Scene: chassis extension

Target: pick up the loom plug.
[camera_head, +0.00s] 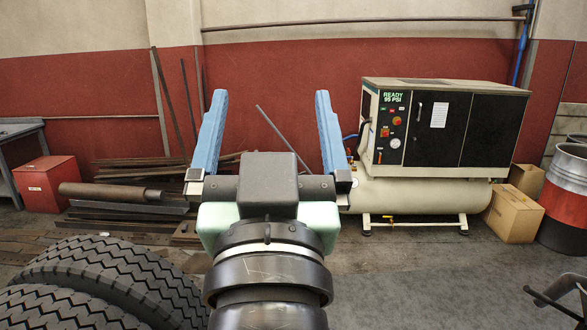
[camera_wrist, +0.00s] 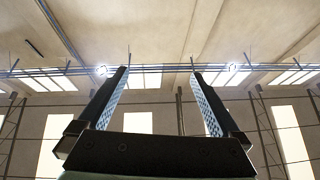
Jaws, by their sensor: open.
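My gripper (camera_head: 269,112) is open and raised in the middle of the head view. Its two blue fingers stand wide apart and point up, with nothing between them. In the wrist view my gripper (camera_wrist: 161,75) is also open and empty, facing the ceiling and upper wall. I cannot make out a loom plug in either view.
Stacked tyres (camera_head: 95,275) lie at the lower left. A red box (camera_head: 46,184) and metal bar stock (camera_head: 125,210) are behind them. A compressor (camera_head: 445,125), cardboard boxes (camera_head: 512,213) and a drum (camera_head: 566,195) stand at the right. Bare floor (camera_head: 420,275) lies right of my arm.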

